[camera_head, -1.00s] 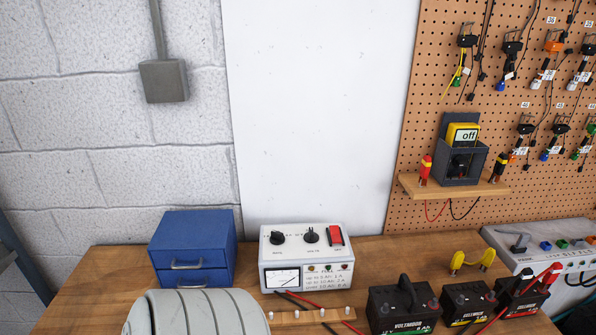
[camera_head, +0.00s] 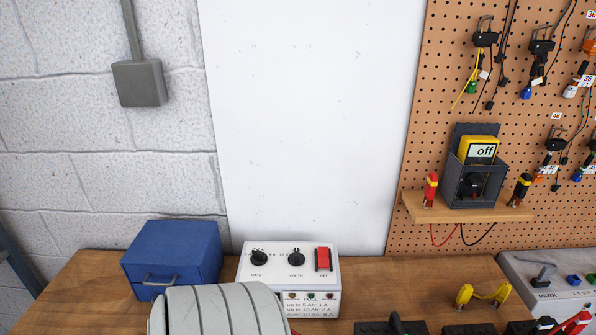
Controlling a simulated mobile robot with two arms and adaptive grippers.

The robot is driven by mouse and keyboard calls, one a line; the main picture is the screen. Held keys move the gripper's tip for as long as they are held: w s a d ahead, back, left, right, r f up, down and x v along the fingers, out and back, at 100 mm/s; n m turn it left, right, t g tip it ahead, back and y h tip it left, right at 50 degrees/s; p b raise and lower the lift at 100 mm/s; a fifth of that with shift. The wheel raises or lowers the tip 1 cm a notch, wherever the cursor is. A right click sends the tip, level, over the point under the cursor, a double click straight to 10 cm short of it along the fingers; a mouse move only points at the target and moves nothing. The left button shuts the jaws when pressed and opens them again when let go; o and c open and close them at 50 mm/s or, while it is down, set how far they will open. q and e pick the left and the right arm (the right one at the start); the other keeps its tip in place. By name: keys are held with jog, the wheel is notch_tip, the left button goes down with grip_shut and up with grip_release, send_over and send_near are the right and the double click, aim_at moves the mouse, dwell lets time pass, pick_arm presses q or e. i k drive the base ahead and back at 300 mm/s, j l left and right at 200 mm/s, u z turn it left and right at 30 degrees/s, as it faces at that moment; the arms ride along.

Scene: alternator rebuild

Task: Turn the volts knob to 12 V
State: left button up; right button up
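The white charger box (camera_head: 276,277) stands on the bench against the white board. On its sloped top, the black volts knob (camera_head: 297,258) sits in the middle, between the black rate knob (camera_head: 258,258) and a red switch (camera_head: 323,259). The scale marks around the volts knob are too small to read, so I cannot tell its setting. The charger's front label with amp figures shows, but its lower left is hidden by a pale grey ribbed shape close to the camera.
A blue drawer box (camera_head: 172,258) stands left of the charger. Black batteries (camera_head: 392,328) and a yellow handled part (camera_head: 483,295) are to the right. A yellow meter reading "off" (camera_head: 479,150) sits on a shelf on the pegboard (camera_head: 412,165). Bare bench lies right of the charger.

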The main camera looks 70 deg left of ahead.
aim_at(296, 259)
jog(key=u, duration=2.25)
